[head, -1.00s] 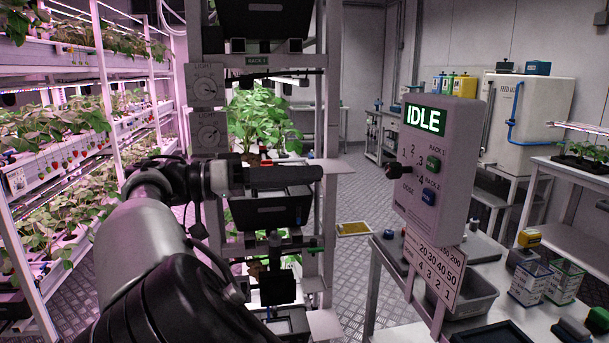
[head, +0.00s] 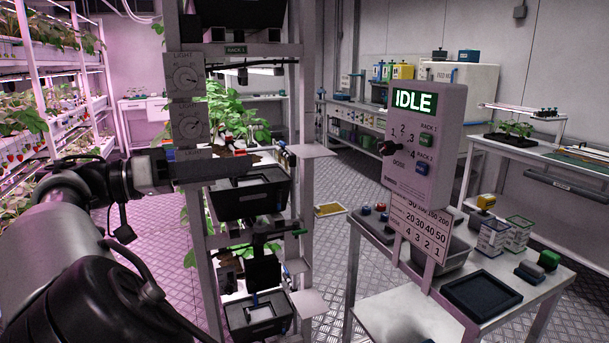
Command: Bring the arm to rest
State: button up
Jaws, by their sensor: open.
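My arm comes in from the lower left and bends toward the rack. At its far end is my gripper (head: 194,155), a dark bar seen edge-on in front of the rack's left upright. It is open; the gap between the fingers is hard to make out, and I see nothing held in it. The arm is raised, at about the height of the shelf under the light dials.
The rack (head: 303,200) with dark trays (head: 250,203) stands close beside my arm. A control box (head: 425,145) reading IDLE stands on the right by a white bench (head: 400,300). Planted shelves (head: 45,100) line the left. Bare floor (head: 335,235) lies beyond the rack.

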jog(key=w+d+f+n+g+y, duration=0.1)
jog(key=d+f+n+g+y, duration=0.2)
jog(key=d, duration=0.8)
jog(key=w+d+f+g+y, duration=0.1)
jog(key=d+f+g+y, duration=0.3)
jog(key=d, duration=0.7)
jog(key=s+d+f+n+t+y, duration=0.1)
jog(key=s+d+f+n+y, duration=0.1)
jog(key=s+d+f+y, duration=0.3)
jog(key=s+f+n+t+y, duration=0.2)
jog(key=s+f, duration=0.1)
jog(key=s, duration=0.6)
jog(key=s+f+n+t+y, duration=0.1)
jog(key=s+f+t+y, duration=0.15)
jog(key=s, duration=0.75)
notch_tip(320, 180, up, 22)
jog(key=p, duration=2.1)
jog(key=shift+w+p, duration=0.4)
jog(key=shift+d, duration=0.1)
